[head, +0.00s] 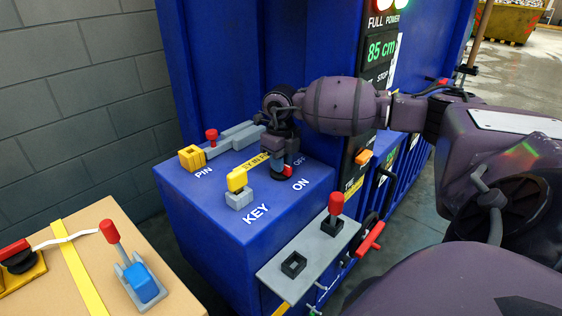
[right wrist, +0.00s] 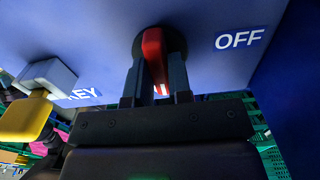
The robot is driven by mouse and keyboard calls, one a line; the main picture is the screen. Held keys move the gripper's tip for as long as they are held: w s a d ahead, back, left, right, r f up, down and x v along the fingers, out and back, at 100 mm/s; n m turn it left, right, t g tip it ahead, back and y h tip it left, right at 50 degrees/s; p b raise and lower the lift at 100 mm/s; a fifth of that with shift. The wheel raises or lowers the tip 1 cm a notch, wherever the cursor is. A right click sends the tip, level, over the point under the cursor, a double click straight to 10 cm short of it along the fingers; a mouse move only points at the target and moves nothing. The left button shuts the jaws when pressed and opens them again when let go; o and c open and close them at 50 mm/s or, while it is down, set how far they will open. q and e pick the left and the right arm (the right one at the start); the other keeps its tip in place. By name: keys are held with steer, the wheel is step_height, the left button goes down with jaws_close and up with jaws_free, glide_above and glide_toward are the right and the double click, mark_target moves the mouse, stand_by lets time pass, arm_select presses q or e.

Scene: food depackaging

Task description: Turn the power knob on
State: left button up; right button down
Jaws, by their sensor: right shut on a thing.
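The power knob (right wrist: 154,60) is a red handle on a dark round base, on the blue panel beside the OFF label (right wrist: 240,39). My right gripper (right wrist: 155,82) is shut on it, one finger on each side. In the head view my right gripper (head: 283,160) reaches down over the knob and hides most of it; the ON label (head: 300,184) and OFF label (head: 299,161) show beside it. My left gripper is not in view.
A yellow key (head: 237,180) in a grey block stands left of the knob, with a yellow pin block (head: 192,158) farther back. A red lever (head: 335,204) stands on a grey plate in front. A cardboard box (head: 85,237) with switches is at lower left.

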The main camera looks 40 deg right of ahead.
steer(key=c, duration=1)
jaws_free()
steer(key=shift+c, duration=0.2)
steer(key=shift+r, duration=0.15)
step_height(320, 180, up, 9)
steer(key=shift+f+b, duration=0.1)
steer(key=shift+b, duration=0.2)
steer(key=shift+r, duration=0.95)
steer(key=shift+f, duration=0.1)
